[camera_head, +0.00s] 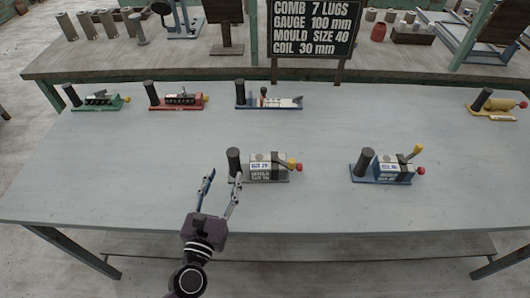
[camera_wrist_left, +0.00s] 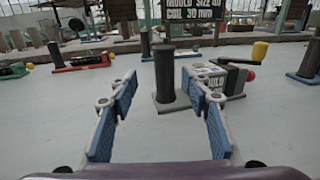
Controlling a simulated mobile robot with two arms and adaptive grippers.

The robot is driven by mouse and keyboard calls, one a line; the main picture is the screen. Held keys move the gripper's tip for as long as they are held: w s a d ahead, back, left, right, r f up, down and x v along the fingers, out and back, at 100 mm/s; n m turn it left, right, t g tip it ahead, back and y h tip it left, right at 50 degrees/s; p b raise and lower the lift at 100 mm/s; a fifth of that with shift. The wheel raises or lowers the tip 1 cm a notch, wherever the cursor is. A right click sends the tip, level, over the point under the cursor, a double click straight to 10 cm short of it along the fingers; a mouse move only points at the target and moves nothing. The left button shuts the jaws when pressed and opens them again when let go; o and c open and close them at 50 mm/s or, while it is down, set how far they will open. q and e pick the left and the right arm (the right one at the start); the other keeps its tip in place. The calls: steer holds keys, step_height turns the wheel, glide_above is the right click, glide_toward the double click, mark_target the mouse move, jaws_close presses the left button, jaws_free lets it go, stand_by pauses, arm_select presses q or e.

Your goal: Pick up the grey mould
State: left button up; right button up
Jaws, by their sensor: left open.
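The grey mould (camera_head: 267,168) sits near the front middle of the table, on a base with a dark upright cylinder handle (camera_head: 234,162) at its left end and yellow and red knobs at its right. In the left wrist view the dark handle (camera_wrist_left: 164,75) stands ahead, slightly right of centre, with the grey block (camera_wrist_left: 228,79) behind it to the right. My left gripper (camera_head: 222,180) is open and empty, just short of the mould's handle and to its left. Its fingers (camera_wrist_left: 165,92) spread wide in the left wrist view. My right gripper is not in view.
A blue mould (camera_head: 388,168) stands to the right. Green (camera_head: 99,101), red (camera_head: 178,100), blue-based (camera_head: 268,102) and yellow (camera_head: 495,107) tools line the back of the table. A black sign (camera_head: 312,28) stands behind. The table's front left is clear.

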mark_target(232, 163)
arm_select(q)
steer(key=shift+w+d, duration=0.1)
steer(key=shift+w, duration=0.4)
steer(key=shift+w+r, duration=0.1)
steer(key=shift+w, duration=0.2)
steer(key=shift+w+d+r+p, duration=0.1)
steer(key=shift+w+r+p, duration=0.1)
steer(key=shift+p, duration=0.15)
steer(key=shift+w+d+r+p, duration=0.1)
steer(key=shift+w+d+p, duration=0.2)
steer(key=shift+w, duration=0.3)
steer(key=shift+w+d+p, duration=0.15)
steer(key=shift+w+p, duration=0.1)
steer(key=shift+w, duration=0.35)
steer(key=w, duration=0.3)
steer(key=shift+d+f+p, duration=0.2)
steer(key=shift+d+p, duration=0.1)
steer(key=shift+d, duration=0.1)
steer(key=c, duration=1.2)
steer(key=shift+w+r, duration=0.1)
jaws_close()
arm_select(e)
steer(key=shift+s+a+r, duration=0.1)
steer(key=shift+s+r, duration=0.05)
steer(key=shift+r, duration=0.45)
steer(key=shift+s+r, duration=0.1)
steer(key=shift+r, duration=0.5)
